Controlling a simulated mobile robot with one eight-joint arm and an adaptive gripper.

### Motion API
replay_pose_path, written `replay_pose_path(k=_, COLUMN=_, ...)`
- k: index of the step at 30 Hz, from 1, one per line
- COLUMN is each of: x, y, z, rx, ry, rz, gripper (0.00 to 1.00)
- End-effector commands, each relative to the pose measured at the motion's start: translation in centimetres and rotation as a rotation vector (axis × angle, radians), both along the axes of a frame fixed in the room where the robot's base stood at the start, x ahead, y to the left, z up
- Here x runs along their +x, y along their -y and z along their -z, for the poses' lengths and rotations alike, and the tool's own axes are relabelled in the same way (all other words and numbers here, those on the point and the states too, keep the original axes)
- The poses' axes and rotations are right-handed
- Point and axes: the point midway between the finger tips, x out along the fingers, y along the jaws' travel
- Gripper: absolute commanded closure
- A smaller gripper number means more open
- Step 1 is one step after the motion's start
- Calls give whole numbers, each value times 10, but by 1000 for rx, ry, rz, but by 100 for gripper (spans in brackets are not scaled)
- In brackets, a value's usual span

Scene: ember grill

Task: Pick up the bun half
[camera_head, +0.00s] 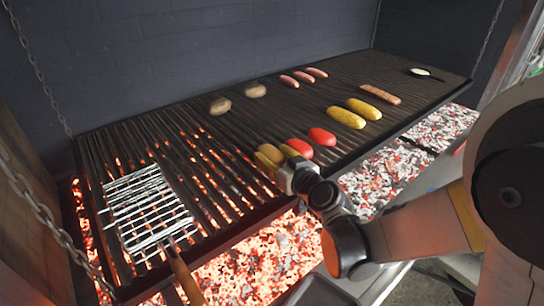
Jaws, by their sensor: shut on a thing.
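A tan bun half (268,154) is at the front edge of the grill grate, left of two red peppers or tomatoes. My gripper (284,168) reaches in from the lower right and is shut on the bun half. The gripper body hides part of the bun half. I cannot tell whether the bun half touches the grate or is just above it.
Two red pieces (309,143) lie close to the right of my gripper. Yellow corn cobs (346,117), sausages (304,76) and two brown round pieces (220,106) lie farther back. A wire grilling basket (148,212) lies at left. Glowing coals (255,262) show below the grate (215,170).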

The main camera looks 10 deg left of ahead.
Motion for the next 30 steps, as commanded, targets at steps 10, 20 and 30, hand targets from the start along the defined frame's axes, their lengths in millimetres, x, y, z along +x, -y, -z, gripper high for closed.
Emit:
replay_pose_path(k=10, x=-1, y=30, z=-54, rx=1, ry=-1, rz=5, gripper=74)
replay_pose_path(k=20, x=-5, y=93, z=-90, rx=1, ry=-1, rz=5, gripper=74)
replay_pose_path(k=30, x=-7, y=141, z=-94, rx=1, ry=1, rz=45, gripper=74)
